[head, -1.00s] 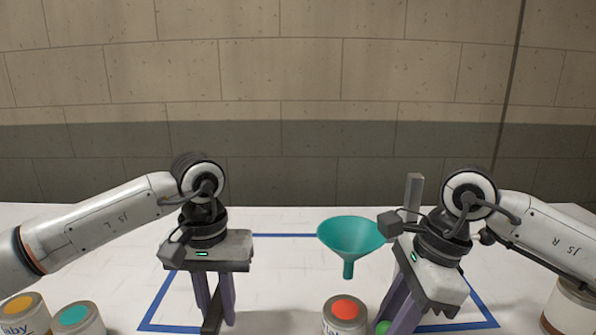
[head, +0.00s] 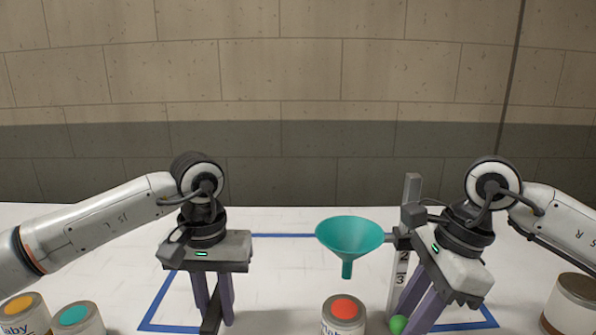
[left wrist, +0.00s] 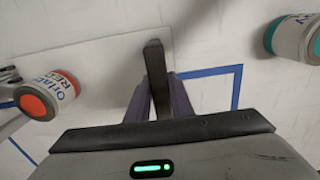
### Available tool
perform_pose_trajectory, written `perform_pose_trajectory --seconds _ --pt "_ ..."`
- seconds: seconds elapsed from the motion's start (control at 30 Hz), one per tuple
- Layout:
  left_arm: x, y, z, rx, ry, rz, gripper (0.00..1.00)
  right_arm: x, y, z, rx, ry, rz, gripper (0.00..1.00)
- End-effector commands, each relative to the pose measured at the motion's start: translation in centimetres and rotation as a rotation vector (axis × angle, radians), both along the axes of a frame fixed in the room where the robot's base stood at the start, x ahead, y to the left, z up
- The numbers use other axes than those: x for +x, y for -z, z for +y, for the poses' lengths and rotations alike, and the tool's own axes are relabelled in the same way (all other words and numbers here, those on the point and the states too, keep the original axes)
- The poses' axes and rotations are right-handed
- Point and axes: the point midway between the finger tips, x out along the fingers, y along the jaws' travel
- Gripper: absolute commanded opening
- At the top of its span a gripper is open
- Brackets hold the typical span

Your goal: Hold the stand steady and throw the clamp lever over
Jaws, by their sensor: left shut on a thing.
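The stand's grey upright post (head: 411,190), marked with numbers, stands right of centre in the head view. A teal funnel (head: 349,236) is held out to its left. A green knob (head: 397,323), perhaps the clamp lever's end, shows low by the post; its lever is hidden. My right gripper (head: 408,322) is tilted, its purple fingers beside the knob; whether they grip it is unclear. My left gripper (head: 214,322) points down, shut on a dark bar (left wrist: 157,75), which lies between its fingers in the left wrist view at the edge of a pale plate (left wrist: 95,65).
A red-topped can (head: 344,312) stands below the funnel, between the grippers. Yellow-topped (head: 22,310) and teal-topped (head: 77,318) cans stand at left, a brown-topped can (head: 570,305) at right. Blue tape (head: 285,235) outlines the work area on the white table.

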Motion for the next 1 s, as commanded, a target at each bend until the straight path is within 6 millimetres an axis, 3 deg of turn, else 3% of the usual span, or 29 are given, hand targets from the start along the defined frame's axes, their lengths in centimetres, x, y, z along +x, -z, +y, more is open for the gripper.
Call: perform_pose_trajectory --seconds 0.03,0.47,1.0 --pt "0.1 0.1 0.7 0.015 -0.011 0.002 0.0 0.1 0.0 -0.8 -0.012 0.009 0.001 0.0" --pt "0.1 0.2 0.7 0.015 -0.012 0.003 0.0 0.1 -0.1 -1.0 -0.012 0.008 0.001 0.0" --pt "0.1 0.2 0.7 0.016 -0.012 0.003 0.0 0.0 -0.4 -2.8 -0.013 0.008 0.002 0.0"
